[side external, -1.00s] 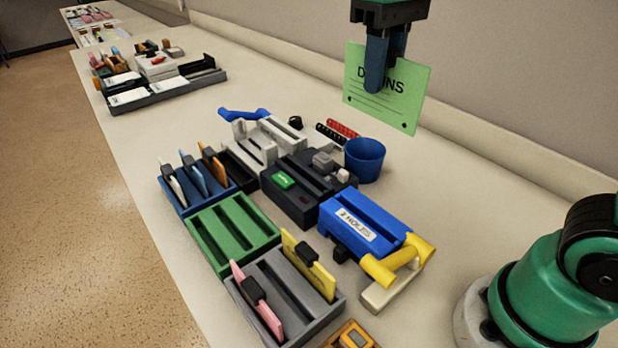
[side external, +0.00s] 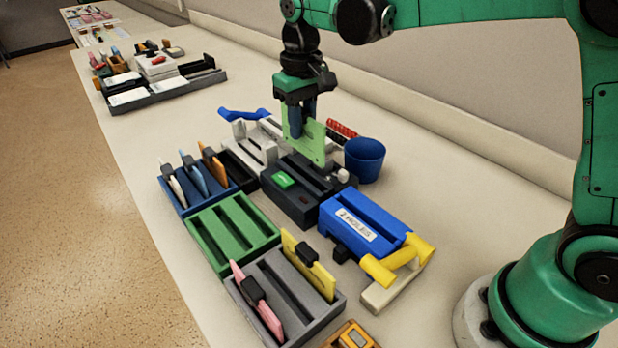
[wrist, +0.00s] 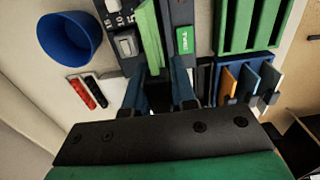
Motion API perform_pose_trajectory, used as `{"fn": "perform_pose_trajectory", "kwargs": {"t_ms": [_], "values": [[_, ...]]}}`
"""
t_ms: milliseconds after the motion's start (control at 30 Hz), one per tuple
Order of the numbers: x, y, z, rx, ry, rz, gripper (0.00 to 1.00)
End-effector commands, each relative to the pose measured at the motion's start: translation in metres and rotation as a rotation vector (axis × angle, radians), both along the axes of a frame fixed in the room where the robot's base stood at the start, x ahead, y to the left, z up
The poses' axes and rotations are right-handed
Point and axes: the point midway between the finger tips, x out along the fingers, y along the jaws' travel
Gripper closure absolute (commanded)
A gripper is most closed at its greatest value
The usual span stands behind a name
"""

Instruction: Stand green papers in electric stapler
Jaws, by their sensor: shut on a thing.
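The green papers (side external: 303,138) are upright in my gripper (side external: 301,122), which is shut on their upper part. They are over the rear part of the electric stapler (side external: 290,207), a dark slotted box with a green button. In the wrist view the papers (wrist: 149,38) run lengthwise along the stapler, between its dial side and the green label (wrist: 184,40). My gripper (wrist: 160,92) has its two blue fingers either side of them. I cannot tell whether their lower edge is inside the slot or just above it.
A blue cup (side external: 365,160) stands close right of the stapler. A blue hole punch (side external: 365,222) with yellow handles is in front. A green slotted rack (side external: 232,232), a grey rack (side external: 285,295) and a blue rack (side external: 200,190) stand left and front. Bare counter lies right.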

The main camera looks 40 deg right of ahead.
Motion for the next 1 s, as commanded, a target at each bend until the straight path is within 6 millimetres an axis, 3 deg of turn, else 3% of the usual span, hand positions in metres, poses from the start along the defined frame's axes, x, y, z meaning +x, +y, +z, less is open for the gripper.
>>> {"fn": "perform_pose_trajectory", "kwargs": {"t_ms": [600, 1000], "values": [[0.0, 0.0, -0.054, 0.0, 0.0, 0.0, 1.0], [0.0, 0.0, -0.071, 0.0, 0.0, 0.0, 1.0]]}}
